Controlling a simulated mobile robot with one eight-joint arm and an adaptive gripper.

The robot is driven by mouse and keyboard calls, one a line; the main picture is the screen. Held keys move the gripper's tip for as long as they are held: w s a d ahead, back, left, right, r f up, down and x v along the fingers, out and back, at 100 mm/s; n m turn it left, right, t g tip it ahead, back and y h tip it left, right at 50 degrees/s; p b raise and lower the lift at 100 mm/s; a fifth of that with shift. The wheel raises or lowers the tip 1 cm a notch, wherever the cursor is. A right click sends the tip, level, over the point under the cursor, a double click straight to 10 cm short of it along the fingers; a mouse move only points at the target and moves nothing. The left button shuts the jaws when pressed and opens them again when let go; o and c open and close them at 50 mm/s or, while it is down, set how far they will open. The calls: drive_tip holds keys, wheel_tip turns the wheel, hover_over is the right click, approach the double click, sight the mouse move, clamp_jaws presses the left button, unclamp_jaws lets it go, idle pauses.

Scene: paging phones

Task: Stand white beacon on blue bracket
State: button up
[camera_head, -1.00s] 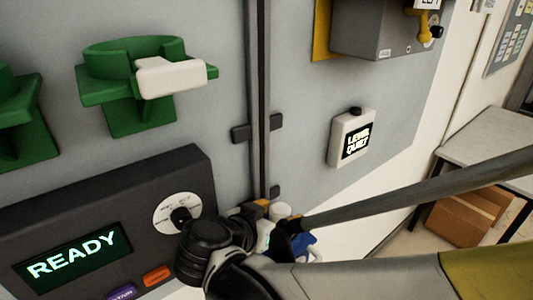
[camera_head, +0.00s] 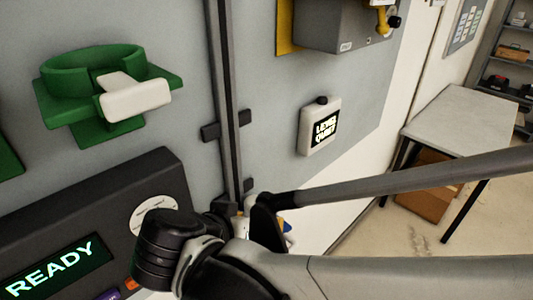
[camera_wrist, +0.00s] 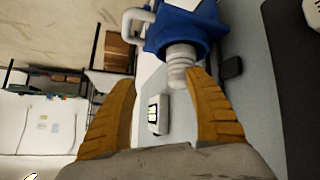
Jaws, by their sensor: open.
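The blue bracket (camera_wrist: 205,30) shows at the top of the wrist view. A white ribbed cylinder (camera_wrist: 181,64), which looks like the white beacon, sticks out of it towards me. A white bent piece (camera_wrist: 133,22) shows on the bracket's left; I cannot tell whether it belongs to the beacon. My gripper (camera_wrist: 163,78) is open, with its orange fingers apart. The cylinder's end is near the right fingertip, and I cannot tell whether they touch. In the head view my arm hides most of this, leaving a scrap of blue and white (camera_head: 289,232).
A green bracket (camera_head: 75,85) holds a white T-shaped piece (camera_head: 136,98). A dark console (camera_head: 100,235) reads READY. A white sign box (camera_head: 320,127) hangs on the panel, right of a vertical conduit (camera_head: 226,110). A table (camera_head: 462,120) stands at the right.

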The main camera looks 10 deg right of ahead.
drive_tip(key=d+f, duration=0.1)
drive_tip(key=d, duration=0.1)
drive_tip(key=d+n+g+y, duration=0.1)
drive_tip(key=d, duration=0.2)
drive_tip(key=s+d+f+n+g+y, duration=0.1)
drive_tip(key=d, duration=0.2)
drive_tip(key=shift+s+d+f, duration=0.1)
drive_tip(key=shift+d+f, duration=0.05)
drive_tip(key=shift+f, duration=0.15)
drive_tip(key=s+d+n+t+y, duration=0.1)
drive_tip(key=s+d+n+y, duration=0.1)
drive_tip(key=d, duration=0.4)
drive_tip(key=shift+s+r+n+y, duration=0.25)
drive_tip(key=shift+n+y, duration=0.25)
drive_tip(key=shift+y, duration=0.6)
